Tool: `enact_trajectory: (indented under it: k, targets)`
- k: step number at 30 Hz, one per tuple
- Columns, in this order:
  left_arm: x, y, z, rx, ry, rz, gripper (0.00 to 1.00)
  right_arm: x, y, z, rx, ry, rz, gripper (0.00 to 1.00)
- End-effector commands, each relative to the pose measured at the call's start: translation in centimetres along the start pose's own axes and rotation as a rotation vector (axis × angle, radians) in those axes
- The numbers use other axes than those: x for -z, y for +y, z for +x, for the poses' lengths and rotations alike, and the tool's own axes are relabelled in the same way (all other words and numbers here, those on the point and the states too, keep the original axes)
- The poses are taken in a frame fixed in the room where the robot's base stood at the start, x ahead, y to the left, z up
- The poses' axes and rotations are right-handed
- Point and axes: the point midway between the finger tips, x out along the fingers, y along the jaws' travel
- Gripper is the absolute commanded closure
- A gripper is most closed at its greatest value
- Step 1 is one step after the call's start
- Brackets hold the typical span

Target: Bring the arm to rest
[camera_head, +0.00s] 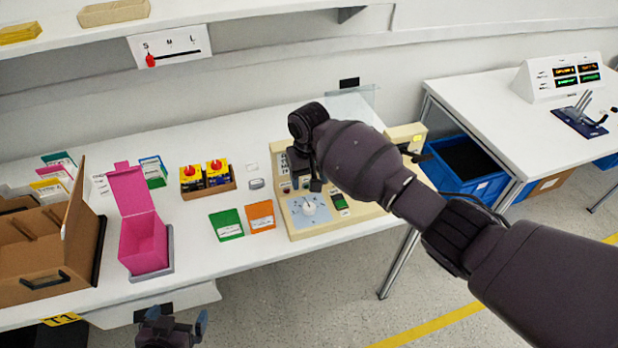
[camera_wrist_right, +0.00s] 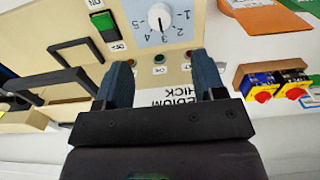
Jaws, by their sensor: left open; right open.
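The rotary switch, a white knob on a light blue numbered plate, sits on a beige control panel (camera_head: 299,231). The knob (camera_head: 309,208) also shows at the top of the right wrist view (camera_wrist_right: 158,18). My right arm reaches in from the right over the panel. My left gripper (camera_head: 179,318) is open and empty at the bottom edge, below the table front.
A green card (camera_head: 226,224) and an orange card (camera_head: 261,216) lie left of the panel. A pink box (camera_head: 143,243) and a cardboard box (camera_head: 40,260) stand farther left. A second table (camera_head: 480,100) and blue bin (camera_head: 465,165) are right. A black handle (camera_wrist_right: 85,50) stands near my right gripper.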

Motion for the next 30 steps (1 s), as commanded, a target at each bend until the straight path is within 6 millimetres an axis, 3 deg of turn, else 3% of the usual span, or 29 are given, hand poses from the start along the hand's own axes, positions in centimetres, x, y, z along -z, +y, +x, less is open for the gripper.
enact_trajectory:
  k: [8, 13, 22, 30]
  targets:
    - [0.2, 0.0, -0.1, 0.0, 0.004, -0.001, 0.0, -0.1, 0.0, 0.1, 0.002, 0.001, -0.001, 0.37]
    - [0.2, 0.0, 0.0, 0.0, 0.003, -0.001, 0.0, -2.0, -0.3, 1.6, 0.041, 0.011, -0.016, 0.37]
    - [-0.1, 0.0, 0.0, 0.0, -0.003, -0.001, 0.0, -9.0, 0.1, 5.1, 0.15, 0.089, -0.023, 0.37]
    - [-0.2, 0.0, 0.0, 0.0, -0.005, -0.001, 0.0, -16.2, 2.8, 6.4, 0.187, 0.178, 0.033, 0.37]
